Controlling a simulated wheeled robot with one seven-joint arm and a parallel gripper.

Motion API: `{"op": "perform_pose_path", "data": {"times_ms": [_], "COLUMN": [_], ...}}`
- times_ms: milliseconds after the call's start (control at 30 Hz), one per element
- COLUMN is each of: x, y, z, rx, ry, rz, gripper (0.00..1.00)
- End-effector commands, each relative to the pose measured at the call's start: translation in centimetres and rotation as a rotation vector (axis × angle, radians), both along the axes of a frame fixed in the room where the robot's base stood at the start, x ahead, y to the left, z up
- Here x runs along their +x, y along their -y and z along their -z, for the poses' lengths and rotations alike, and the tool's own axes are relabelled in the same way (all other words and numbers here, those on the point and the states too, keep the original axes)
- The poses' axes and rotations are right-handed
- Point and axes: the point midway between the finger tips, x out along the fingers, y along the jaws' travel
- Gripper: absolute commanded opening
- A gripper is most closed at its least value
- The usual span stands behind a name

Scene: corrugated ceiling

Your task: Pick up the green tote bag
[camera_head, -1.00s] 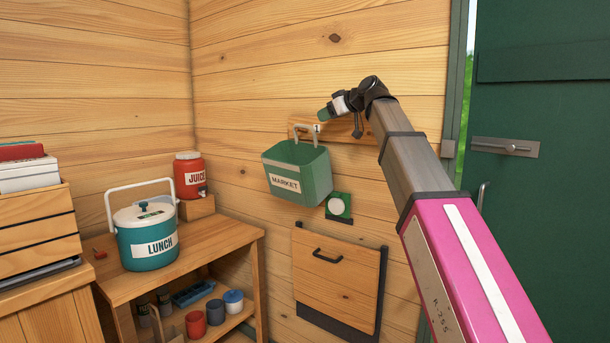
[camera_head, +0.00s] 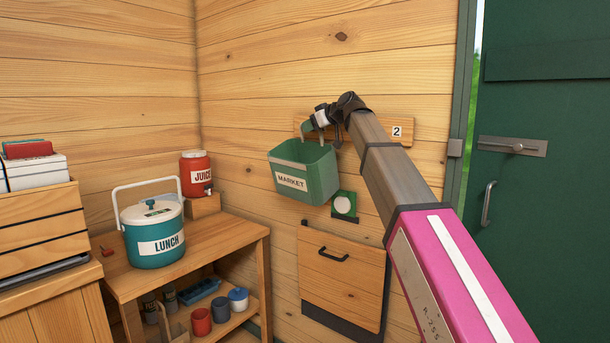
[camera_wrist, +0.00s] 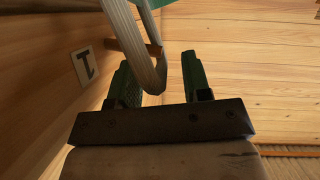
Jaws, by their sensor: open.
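The green tote bag (camera_head: 318,177), labelled MARKET, hangs by its handle from a wooden board (camera_head: 370,130) on the plank wall. My gripper (camera_head: 308,127) is at the handle, just above the bag's opening. In the wrist view my gripper (camera_wrist: 163,85) shows two green fingers standing apart. The pale handle (camera_wrist: 150,50) comes down between or just in front of the fingertips; I cannot tell whether they touch it. A peg (camera_wrist: 133,48) shows behind the handle. A green edge of the bag (camera_wrist: 158,4) shows at the top of the wrist view.
A teal LUNCH cooler (camera_head: 153,248) and red JUICE jug (camera_head: 195,175) stand on a wooden shelf unit (camera_head: 215,245) to the left. A small green item with a white disc (camera_head: 343,205) and a wooden panel (camera_head: 340,268) are on the wall below. A green door (camera_head: 545,220) is right.

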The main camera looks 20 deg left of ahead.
Motion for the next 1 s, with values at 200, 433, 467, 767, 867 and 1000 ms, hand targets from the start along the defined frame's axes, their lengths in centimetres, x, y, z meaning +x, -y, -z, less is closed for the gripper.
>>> {"op": "perform_pose_path", "data": {"times_ms": [200,433,467,767,867,1000], "x": [0.1,0.1,0.1,0.0,-0.3,-1.3], "y": [-0.2,-0.2,-0.2,-0.3,-0.4,-0.9], "z": [0.1,0.1,0.1,0.0,-0.4,-1.4], "rx": [0.000,0.000,0.000,0.001,0.001,0.000], "ry": [0.000,0.000,0.000,0.001,0.000,0.002], "rz": [0.001,0.001,0.001,0.001,0.000,-0.001], "gripper": [0.44,0.00,0.00,0.00,0.00,0.00]}}
